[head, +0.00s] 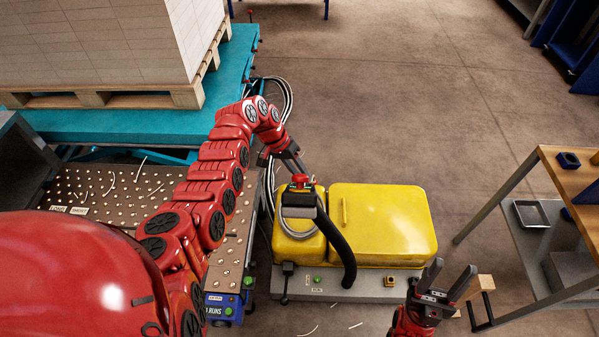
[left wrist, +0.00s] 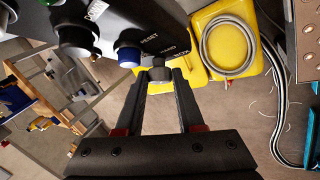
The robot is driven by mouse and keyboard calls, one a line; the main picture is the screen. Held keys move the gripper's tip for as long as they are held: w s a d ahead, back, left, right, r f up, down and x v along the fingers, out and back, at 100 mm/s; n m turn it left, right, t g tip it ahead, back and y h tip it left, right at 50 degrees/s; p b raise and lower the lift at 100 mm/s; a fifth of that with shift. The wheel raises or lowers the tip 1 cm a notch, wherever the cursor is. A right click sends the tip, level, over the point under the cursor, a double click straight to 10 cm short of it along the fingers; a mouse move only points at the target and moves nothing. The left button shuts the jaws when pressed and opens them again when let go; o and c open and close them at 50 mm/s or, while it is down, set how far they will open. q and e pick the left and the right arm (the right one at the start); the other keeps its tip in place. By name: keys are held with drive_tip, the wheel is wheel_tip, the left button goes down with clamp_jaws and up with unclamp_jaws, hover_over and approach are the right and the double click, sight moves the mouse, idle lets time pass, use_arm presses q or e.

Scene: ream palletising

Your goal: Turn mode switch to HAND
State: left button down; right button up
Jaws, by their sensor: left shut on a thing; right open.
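The mode switch is a small dark knob (left wrist: 159,74) on a black control panel (left wrist: 150,28) in the left wrist view. Printed words, one of them apparently HAND, stand beside it; which way the knob points I cannot tell. My left gripper (left wrist: 160,86) is shut on the knob, one finger on each side. In the head view my left gripper (head: 296,166) reaches to the control box by the yellow machine (head: 382,222); the switch is hidden there. My right gripper (head: 450,284) is open and empty at the lower right, in front of the machine.
A blue button (left wrist: 128,57) sits close beside the knob. A red mushroom button (head: 300,179) tops the control box. A black hose (head: 335,245) curves down the machine. A workbench (head: 570,185) stands at right, a loaded pallet (head: 100,99) at upper left. The floor behind is clear.

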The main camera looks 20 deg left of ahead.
use_arm(q)
drive_tip(key=c, duration=0.5)
unclamp_jaws()
drive_tip(key=shift+w+a+r, duration=0.1)
drive_tip(key=shift+a+r, duration=0.1)
drive_tip(key=shift+r, duration=0.15)
drive_tip(key=b+v, duration=0.2)
drive_tip(key=v, duration=1.4)
drive_tip(key=shift+a+r, duration=0.1)
drive_tip(key=shift+r, duration=0.1)
